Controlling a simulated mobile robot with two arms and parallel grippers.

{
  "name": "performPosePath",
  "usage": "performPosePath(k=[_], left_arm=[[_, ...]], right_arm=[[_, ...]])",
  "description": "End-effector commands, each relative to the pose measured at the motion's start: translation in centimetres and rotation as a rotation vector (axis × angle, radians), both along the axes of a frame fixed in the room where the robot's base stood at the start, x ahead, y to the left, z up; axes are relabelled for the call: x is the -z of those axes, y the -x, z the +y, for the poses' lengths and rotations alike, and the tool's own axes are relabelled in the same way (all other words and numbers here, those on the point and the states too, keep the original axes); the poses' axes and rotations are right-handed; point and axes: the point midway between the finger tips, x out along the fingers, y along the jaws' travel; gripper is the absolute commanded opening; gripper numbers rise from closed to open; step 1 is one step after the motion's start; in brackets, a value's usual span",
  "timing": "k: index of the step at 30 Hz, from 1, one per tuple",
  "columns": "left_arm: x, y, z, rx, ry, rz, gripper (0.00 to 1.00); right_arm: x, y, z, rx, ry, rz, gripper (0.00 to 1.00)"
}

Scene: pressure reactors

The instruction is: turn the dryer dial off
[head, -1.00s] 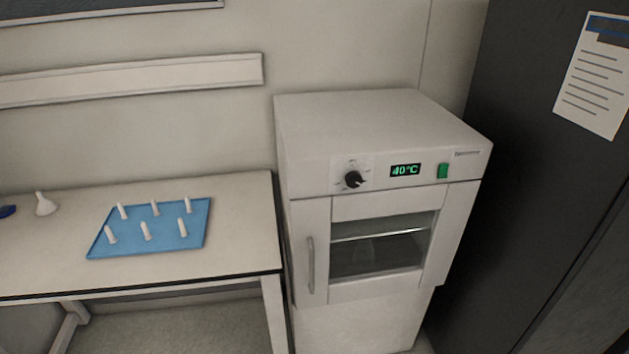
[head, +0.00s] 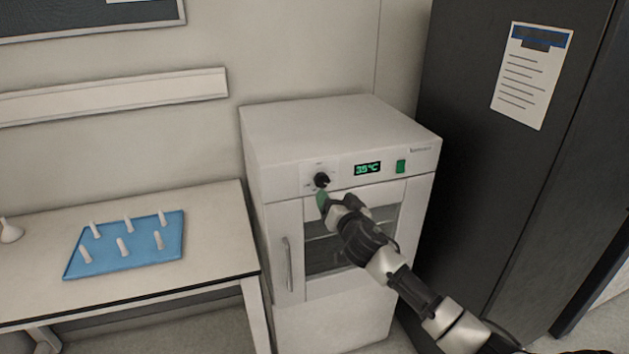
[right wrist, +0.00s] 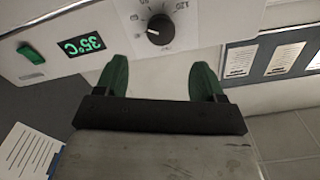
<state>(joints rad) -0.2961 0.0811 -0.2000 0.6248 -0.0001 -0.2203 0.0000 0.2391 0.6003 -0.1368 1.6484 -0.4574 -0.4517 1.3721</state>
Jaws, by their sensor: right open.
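The dryer (head: 330,125) is a white cabinet with a glass-windowed door. Its black dial (head: 321,180) sits at the left of the front panel, and a green-lit display (head: 367,169) reads 35 °C. In the right wrist view the dial (right wrist: 160,29) shows ahead of and between my finger pads, with scale marks around it. My right gripper (head: 323,199) is just below the dial. Its green fingers (right wrist: 158,80) are spread and empty, and look apart from the dial. My left gripper is out of view.
A green switch (head: 401,166) is right of the display. A table (head: 215,235) with a blue peg tray (head: 140,262) and a white funnel (head: 10,231) stands at left. A dark cabinet (head: 470,150) with a posted sheet (head: 530,75) stands close at right.

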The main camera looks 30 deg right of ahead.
Motion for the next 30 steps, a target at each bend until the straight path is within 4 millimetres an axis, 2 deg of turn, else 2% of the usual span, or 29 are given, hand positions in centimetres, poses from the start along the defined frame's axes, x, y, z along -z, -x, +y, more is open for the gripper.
performPosePath(k=[9, 15, 21, 30], left_arm=[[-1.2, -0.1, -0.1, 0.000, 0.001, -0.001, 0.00], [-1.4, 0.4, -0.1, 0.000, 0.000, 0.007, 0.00], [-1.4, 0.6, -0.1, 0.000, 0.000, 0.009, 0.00], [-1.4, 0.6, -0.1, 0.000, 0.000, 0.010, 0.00]], right_arm=[[-0.2, -4.9, -1.1, 0.001, 0.000, 0.000, 0.69], [0.0, -7.3, -1.7, 0.001, 0.001, 0.001, 0.69], [0.0, -8.7, -2.0, -0.001, 0.001, 0.002, 0.69], [0.1, -9.0, -2.1, -0.001, 0.000, 0.003, 0.69]])
